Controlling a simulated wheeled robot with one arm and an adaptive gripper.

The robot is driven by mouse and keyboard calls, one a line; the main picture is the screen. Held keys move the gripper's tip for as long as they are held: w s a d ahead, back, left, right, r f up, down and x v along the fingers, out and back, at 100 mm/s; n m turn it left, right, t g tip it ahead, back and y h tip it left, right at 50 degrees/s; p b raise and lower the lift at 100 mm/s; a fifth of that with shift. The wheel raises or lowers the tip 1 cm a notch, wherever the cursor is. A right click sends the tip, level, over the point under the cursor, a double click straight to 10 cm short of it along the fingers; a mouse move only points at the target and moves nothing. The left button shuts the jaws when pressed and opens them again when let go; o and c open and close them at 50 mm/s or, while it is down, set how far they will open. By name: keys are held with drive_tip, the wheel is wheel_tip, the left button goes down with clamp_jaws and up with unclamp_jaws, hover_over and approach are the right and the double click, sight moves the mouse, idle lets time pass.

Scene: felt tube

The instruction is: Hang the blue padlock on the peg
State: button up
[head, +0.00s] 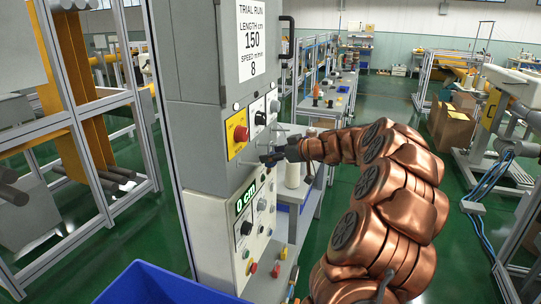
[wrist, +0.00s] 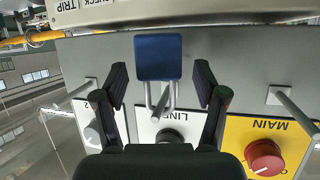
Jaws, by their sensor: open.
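The blue padlock (wrist: 158,57) is in the upper middle of the wrist view, where the panel's lettering is upside down. Its metal shackle (wrist: 149,96) points down in the picture. A light peg (wrist: 168,102) shows between the shackle legs, so the padlock appears to hang on it; the contact is not clear. My gripper (wrist: 161,85) is open, with one dark finger on each side of the padlock and a gap to both. In the head view my gripper (head: 268,159) is at the front of the grey cabinet; I cannot make out the padlock there.
More pegs stick out of the panel, one at right (wrist: 293,106) and one at left (wrist: 82,92). A red knob (wrist: 266,157) on a yellow MAIN plate is at lower right. A blue bin (head: 150,283) stands below the cabinet (head: 205,120).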

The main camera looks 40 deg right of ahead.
drive_tip(key=v, duration=1.1)
drive_tip(key=shift+f, duration=0.1)
